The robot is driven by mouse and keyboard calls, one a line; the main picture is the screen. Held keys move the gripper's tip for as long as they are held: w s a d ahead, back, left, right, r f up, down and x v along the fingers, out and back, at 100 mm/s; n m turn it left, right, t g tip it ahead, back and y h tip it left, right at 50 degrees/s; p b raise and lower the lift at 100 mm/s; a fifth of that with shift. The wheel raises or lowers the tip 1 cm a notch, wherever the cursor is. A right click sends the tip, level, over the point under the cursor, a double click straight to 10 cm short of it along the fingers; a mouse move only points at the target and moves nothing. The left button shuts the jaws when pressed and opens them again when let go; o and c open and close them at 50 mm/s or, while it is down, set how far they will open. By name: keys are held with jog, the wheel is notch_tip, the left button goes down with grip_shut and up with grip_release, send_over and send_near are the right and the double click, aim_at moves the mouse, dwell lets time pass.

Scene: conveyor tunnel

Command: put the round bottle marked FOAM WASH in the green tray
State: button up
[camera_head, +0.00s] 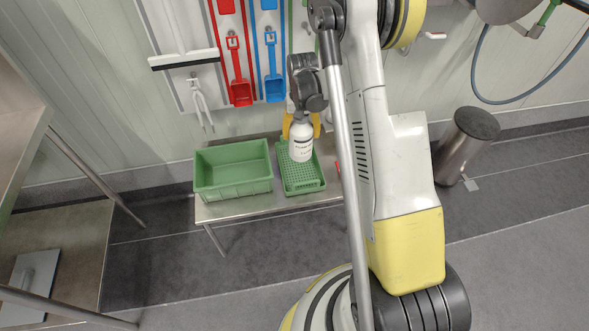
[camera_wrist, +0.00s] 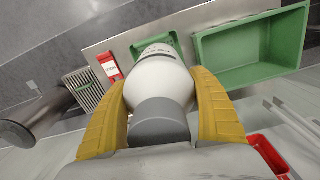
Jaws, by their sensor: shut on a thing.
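A white round bottle (camera_head: 301,142) with a dark-printed label, too small to read surely, is upright between the yellow fingers of my gripper (camera_head: 301,123). In the wrist view the bottle (camera_wrist: 160,82) shows its grey cap towards me, and my gripper (camera_wrist: 163,100) is shut on its sides. The shallow green tray (camera_head: 304,184) with a perforated floor is under and in front of the bottle. Its edge also shows in the wrist view (camera_wrist: 140,48). The bottle overlaps the tray's back part; I cannot tell whether its base touches the tray floor.
A deeper, empty green bin (camera_head: 233,191) stands left of the tray on a steel table (camera_head: 240,211). A red object with a white label (camera_wrist: 110,67) lies beside the tray. Red (camera_head: 240,92) and blue (camera_head: 273,88) scoops hang behind. A metal cylinder (camera_head: 462,150) stands right.

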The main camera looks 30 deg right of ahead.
jog(key=d+f+m+p, duration=0.1)
jog(key=d+f+m, duration=0.1)
jog(key=d+f, duration=0.4)
jog(key=d+f+m, duration=0.2)
jog(key=d+f, duration=0.1)
jog(key=d, duration=0.5)
jog(key=w+a+f+b, duration=0.4)
jog(key=a+f+b, duration=0.2)
jog(key=a+f, duration=0.4)
jog(key=shift+w+a+f, duration=0.35)
jog(key=shift+a+f, duration=0.05)
jog(key=shift+f, duration=0.3)
jog(key=shift+f, duration=0.2)
jog(key=o, duration=1.4)
jog(key=shift+r, duration=0.1)
